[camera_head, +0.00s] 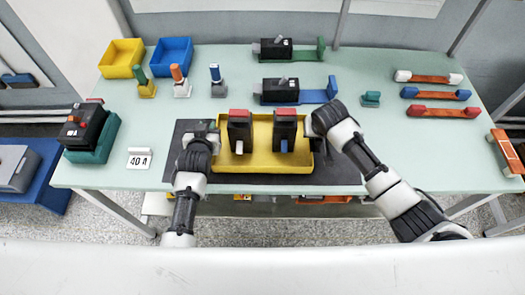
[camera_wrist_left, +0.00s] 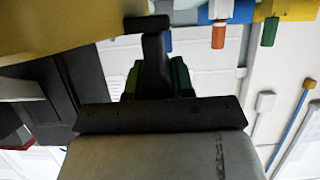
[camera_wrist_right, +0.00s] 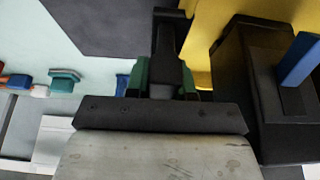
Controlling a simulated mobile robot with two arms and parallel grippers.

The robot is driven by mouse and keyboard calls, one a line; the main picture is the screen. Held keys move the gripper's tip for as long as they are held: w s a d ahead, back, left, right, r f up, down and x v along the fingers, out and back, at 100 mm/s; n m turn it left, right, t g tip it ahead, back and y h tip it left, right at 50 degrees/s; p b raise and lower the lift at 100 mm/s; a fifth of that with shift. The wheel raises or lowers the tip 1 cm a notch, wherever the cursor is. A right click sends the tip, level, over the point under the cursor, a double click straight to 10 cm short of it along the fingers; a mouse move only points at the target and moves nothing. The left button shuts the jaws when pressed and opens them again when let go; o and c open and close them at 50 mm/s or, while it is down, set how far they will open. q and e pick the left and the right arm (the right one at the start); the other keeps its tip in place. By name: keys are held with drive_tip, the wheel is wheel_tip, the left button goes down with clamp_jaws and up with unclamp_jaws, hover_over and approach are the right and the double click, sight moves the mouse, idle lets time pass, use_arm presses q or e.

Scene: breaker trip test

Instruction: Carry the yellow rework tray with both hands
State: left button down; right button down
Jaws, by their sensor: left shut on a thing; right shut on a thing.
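The yellow rework tray (camera_head: 262,168) sits over the dark mat at the front middle of the table. Two black breakers with red tops stand in it, the left breaker (camera_head: 239,130) with a white lever and the right breaker (camera_head: 285,128) with a blue lever. My left gripper (camera_head: 213,138) is shut on the tray's left side. My right gripper (camera_head: 311,128) is shut on its right side. The tray also shows in the left wrist view (camera_wrist_left: 55,25) and the right wrist view (camera_wrist_right: 210,35). The exact finger contact is largely hidden.
The dark mat (camera_head: 340,172) lies around the tray. A 40 A sign (camera_head: 139,158) and a breaker on a teal base (camera_head: 90,150) stand at left. Yellow (camera_head: 121,57) and blue bins (camera_head: 171,55) are behind. Black devices (camera_head: 280,91) stand beyond the tray.

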use_arm(q)
drive_tip(key=shift+w+f+b, duration=0.15)
drive_tip(key=shift+f+b, duration=0.3)
drive_tip(key=shift+f, duration=0.15)
use_arm(e)
drive_tip(key=shift+w+f, duration=0.15)
drive_tip(key=shift+f, duration=0.5)
use_arm(q)
drive_tip(key=shift+f+b, duration=0.7)
use_arm(e)
drive_tip(key=shift+f, duration=0.65)
use_arm(q)
drive_tip(key=c, duration=1)
unclamp_jaws()
drive_tip(key=shift+s+r, duration=0.15)
drive_tip(key=shift+s, duration=0.05)
use_arm(e)
drive_tip(key=c, duration=1)
unclamp_jaws()
drive_tip(key=shift+s+r, duration=0.15)
drive_tip(key=shift+s, duration=0.05)
use_arm(q)
drive_tip(key=shift+o, duration=0.2)
use_arm(e)
drive_tip(key=shift+o, duration=0.2)
use_arm(q)
drive_tip(key=shift+s, duration=0.1)
